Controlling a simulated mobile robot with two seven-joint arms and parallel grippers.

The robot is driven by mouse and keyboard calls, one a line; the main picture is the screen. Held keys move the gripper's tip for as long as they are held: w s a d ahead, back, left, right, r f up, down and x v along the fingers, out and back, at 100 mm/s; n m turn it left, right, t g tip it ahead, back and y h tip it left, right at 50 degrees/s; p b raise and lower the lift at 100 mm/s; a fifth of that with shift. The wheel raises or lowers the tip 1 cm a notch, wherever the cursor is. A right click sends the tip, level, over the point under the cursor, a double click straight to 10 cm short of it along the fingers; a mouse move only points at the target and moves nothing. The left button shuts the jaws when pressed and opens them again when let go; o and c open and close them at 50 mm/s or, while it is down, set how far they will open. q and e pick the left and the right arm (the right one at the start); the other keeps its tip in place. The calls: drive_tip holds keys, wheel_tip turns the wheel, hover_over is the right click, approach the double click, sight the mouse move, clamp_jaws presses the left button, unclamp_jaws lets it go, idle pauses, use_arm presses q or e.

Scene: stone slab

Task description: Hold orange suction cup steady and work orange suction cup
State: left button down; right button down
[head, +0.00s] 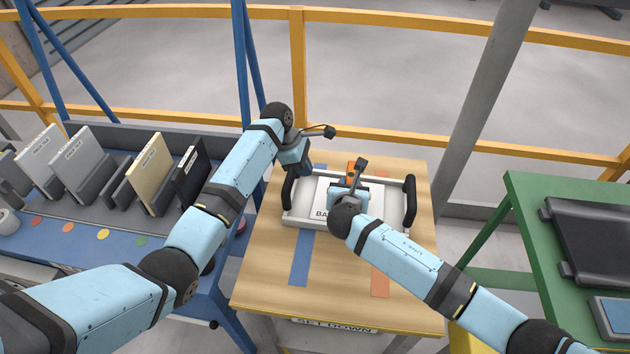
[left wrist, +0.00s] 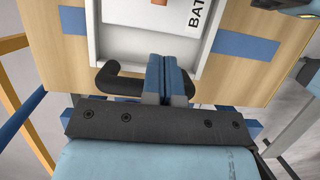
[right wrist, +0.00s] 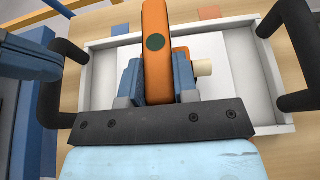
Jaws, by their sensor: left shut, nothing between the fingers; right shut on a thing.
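The orange suction cup (right wrist: 156,50) stands over a white slab lettered "BA..." (head: 318,212) in a white frame with black handles. My right gripper (right wrist: 157,78) is shut on its orange handle, with blue fingers on both sides. A cream knob (right wrist: 203,68) sticks out at the right. In the head view, only an orange bit (head: 351,168) of the cup shows past my right wrist; its contact with the slab is hidden. My left gripper (left wrist: 166,62) is shut and empty beside the frame's left black handle (left wrist: 120,82), apart from the cup.
The frame (head: 300,215) rests on a wooden table (head: 265,280) with blue and orange strips. A blue rack (head: 120,250) with upright slabs stands left. A green table (head: 530,230) with a black tray stands right. Yellow railings run behind.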

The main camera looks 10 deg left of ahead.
use_arm(q)
drive_tip(key=shift+v, duration=1.95)
use_arm(e)
drive_tip(key=shift+d, duration=0.1)
drive_tip(key=c, duration=0.8)
unclamp_jaws()
use_arm(q)
drive_tip(key=v, duration=1.2)
drive_tip(key=shift+w, duration=0.1)
use_arm(e)
drive_tip(key=v, duration=1.2)
